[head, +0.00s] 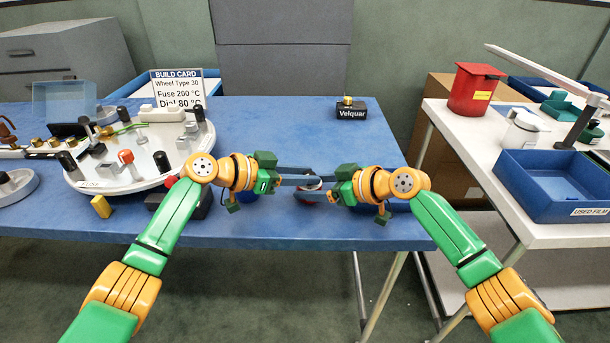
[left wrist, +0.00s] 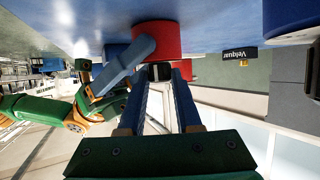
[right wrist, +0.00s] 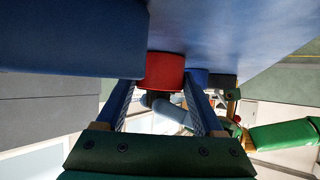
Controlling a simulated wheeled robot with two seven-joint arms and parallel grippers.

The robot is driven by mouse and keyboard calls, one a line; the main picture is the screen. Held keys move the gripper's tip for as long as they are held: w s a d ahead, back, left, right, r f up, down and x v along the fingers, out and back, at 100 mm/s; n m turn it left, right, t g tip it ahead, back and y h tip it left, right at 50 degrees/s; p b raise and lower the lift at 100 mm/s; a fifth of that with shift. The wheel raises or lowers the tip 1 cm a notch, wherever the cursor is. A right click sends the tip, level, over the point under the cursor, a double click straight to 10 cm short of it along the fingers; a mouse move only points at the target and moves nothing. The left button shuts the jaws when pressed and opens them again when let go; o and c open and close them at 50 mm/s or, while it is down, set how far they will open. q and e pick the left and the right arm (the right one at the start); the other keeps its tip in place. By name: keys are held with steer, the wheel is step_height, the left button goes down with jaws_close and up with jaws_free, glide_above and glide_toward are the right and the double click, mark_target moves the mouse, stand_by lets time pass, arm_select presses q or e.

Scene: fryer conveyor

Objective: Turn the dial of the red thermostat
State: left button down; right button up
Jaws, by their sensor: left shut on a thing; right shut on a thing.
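The red thermostat (head: 312,204) is near the table's front edge, mostly hidden by my grippers in the head view. Its red round body shows in the left wrist view (left wrist: 157,40) and right wrist view (right wrist: 165,70). My left gripper (head: 298,181) is shut on its dark dial (left wrist: 159,72), with a finger on each side. My right gripper (head: 320,190) is shut on the red body from the right, and its blue finger lies against the body in the left wrist view. The dial's markings cannot be read.
A build card (head: 178,88) reads "Fuse 200 °C, Dial 80 °C". It stands behind a round white board (head: 92,184) with several parts. A dark Velquar block (head: 351,112) sits further back. The blue table (head: 270,125) is clear between. A side table with a blue tray (head: 520,199) stands right.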

arm_select(q)
steer(key=shift+a+f+g, duration=0.15)
steer(key=shift+g, duration=0.25)
steer(key=shift+s+m+g+h, duration=0.1)
steer(key=shift+m+g+h, duration=0.2)
steer(key=shift+m, duration=0.2)
